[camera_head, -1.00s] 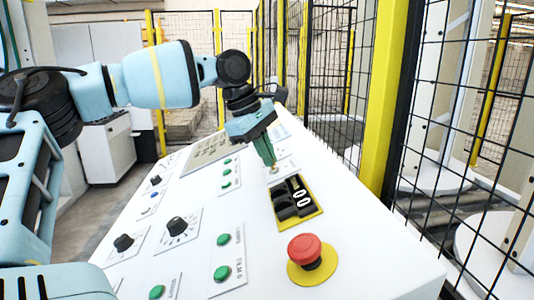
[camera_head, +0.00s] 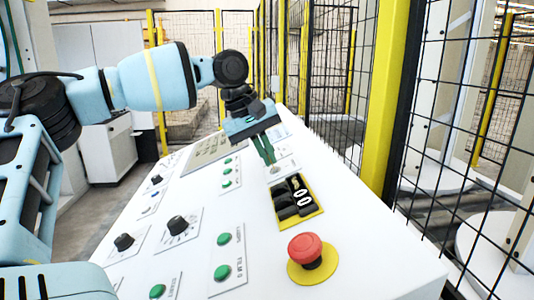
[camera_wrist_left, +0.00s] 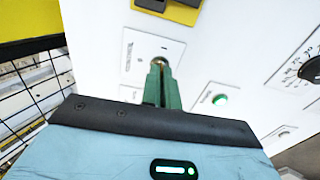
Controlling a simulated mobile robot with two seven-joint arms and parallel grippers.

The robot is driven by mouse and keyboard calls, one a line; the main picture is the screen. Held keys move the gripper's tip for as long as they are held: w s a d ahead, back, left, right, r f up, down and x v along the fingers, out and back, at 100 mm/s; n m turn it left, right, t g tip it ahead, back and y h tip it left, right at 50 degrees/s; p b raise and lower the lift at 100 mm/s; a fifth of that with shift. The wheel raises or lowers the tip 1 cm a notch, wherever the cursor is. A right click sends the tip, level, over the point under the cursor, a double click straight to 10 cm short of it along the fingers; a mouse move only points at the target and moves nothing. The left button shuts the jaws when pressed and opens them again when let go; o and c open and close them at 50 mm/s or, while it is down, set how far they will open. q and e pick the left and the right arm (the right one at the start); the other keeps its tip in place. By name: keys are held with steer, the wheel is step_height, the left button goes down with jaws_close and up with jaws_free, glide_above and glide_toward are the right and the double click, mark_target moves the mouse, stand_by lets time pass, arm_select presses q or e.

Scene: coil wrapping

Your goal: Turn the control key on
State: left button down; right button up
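The control key switch (camera_head: 275,170) is a small brass-coloured key or lock on a white plate on the sloping white panel (camera_head: 185,215). It also shows in the left wrist view (camera_wrist_left: 159,61), just beyond the fingertips. My left gripper (camera_head: 269,161) has green fingers pointing down at the key, with a narrow gap between them. In the left wrist view the fingers (camera_wrist_left: 161,70) partly cover the switch. The fingertips are very close to the key; I cannot tell whether they touch it. Which way the key is turned is too small to read. My right gripper is out of view.
A yellow plate with black switches (camera_head: 294,198) and a red emergency button (camera_head: 306,248) lie nearer on the panel. Green buttons (camera_head: 222,272) and black knobs (camera_head: 178,224) lie to the left. A yellow post (camera_head: 392,95) and mesh fence stand behind and right.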

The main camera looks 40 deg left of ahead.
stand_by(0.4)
arm_select(q)
steer(key=c, duration=1.7)
jaws_free()
steer(key=shift+v, duration=3.95)
